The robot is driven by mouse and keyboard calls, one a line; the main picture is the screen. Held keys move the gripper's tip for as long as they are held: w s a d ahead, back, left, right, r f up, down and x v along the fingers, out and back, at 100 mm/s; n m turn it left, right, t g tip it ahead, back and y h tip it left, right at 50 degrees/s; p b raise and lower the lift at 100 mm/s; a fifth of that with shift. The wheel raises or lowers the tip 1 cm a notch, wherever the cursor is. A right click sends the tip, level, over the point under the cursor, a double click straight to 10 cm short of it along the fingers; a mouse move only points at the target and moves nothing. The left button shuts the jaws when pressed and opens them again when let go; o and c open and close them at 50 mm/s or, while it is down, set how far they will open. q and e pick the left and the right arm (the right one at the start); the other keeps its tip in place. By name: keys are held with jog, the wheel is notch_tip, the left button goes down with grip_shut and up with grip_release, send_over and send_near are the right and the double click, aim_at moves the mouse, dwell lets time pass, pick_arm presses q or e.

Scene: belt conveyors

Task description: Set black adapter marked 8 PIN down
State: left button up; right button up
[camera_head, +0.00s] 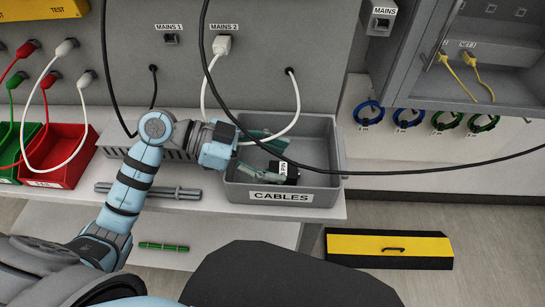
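A black adapter (290,175) with a white label, of which "PIN" can be read, is inside the grey bin marked CABLES (325,185), toward its front middle. My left gripper (276,156) reaches into the bin from the left. Its two greenish fingers are spread apart. The lower fingertip overlaps the adapter's left side in the picture; I cannot tell whether they touch. The upper finger is away from the adapter. Part of the adapter is hidden by the finger and label. My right gripper is not in view.
Red (72,178) and green bins stand at the left. A grey bar (180,194) lies on the bench. An open grey cabinet (400,65) is at the right.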

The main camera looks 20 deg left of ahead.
pick_arm(q)
jog(key=shift+s+f, duration=0.15)
jog(key=shift+f, duration=0.4)
jog(key=shift+r, duration=0.15)
jog(key=r+p+v, duration=0.1)
jog(key=v, duration=1.1)
jog(key=shift+w+r, duration=0.25)
